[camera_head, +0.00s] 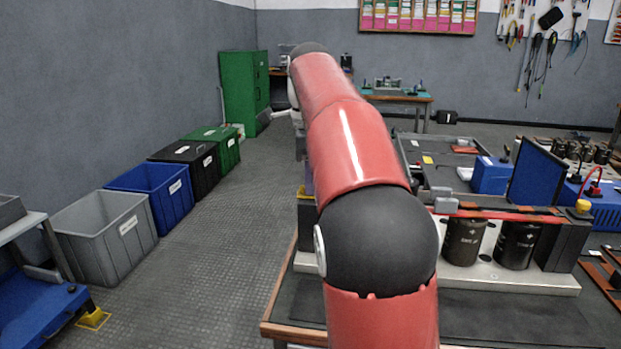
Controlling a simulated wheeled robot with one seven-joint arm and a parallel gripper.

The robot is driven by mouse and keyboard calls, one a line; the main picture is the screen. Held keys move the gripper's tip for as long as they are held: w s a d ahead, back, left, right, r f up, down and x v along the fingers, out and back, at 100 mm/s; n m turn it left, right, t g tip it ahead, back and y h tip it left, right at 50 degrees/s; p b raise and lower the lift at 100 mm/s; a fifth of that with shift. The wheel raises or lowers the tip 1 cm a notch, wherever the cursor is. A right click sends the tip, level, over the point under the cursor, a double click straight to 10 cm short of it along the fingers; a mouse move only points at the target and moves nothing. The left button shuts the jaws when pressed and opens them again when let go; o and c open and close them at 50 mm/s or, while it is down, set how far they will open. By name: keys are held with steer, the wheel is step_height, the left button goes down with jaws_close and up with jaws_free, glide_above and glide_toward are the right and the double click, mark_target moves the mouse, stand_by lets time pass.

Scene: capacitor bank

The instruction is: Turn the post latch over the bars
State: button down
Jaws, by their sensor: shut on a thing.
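A capacitor bank stands on the bench at the right. Two black cylindrical capacitors, one (464,241) and another (517,245), sit upright on its pale base plate (500,277). A red-orange bar (505,214) runs across their tops. A small yellow piece (584,206) sits at the bar's right end, above a black block (565,245). A grey block (446,205) is at the bar's left, beside my arm. I cannot make out the post latch for certain. My red and black arm crosses the middle of the view and hides the bank's left part. My gripper is not visible.
A blue upright panel (536,177) and a blue box (491,175) stand behind the bar. Grey (105,235), blue (153,195), black (187,168) and green (213,147) bins line the left wall. The floor between bins and bench is clear.

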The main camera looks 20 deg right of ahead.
steer(key=shift+m, duration=0.8)
steer(key=c, duration=1.5)
jaws_free()
